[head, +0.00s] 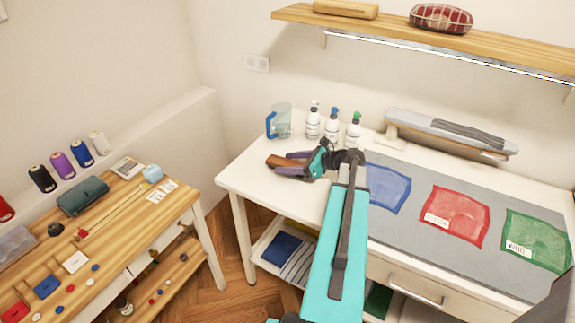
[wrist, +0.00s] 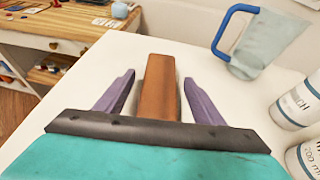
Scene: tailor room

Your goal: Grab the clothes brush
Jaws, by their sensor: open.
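The clothes brush, a brown wooden piece (head: 273,160), lies on the left part of the white table. In the wrist view the brown brush (wrist: 160,88) runs lengthwise between the two purple fingers of my gripper (wrist: 158,77). The fingers stand apart, with a gap showing on each side of the brush. In the head view my gripper (head: 284,164) is low over the table around the brush. The near end of the brush is hidden by the gripper's dark front edge, and its bristles are not visible.
A clear jug with a blue handle (head: 279,121) stands behind the brush, and several white bottles (head: 331,124) stand to its right. An ironing board (head: 450,131) and colored cloths (head: 455,216) are farther right. A wooden table (head: 120,207) stands at left. The white table's front-left corner is clear.

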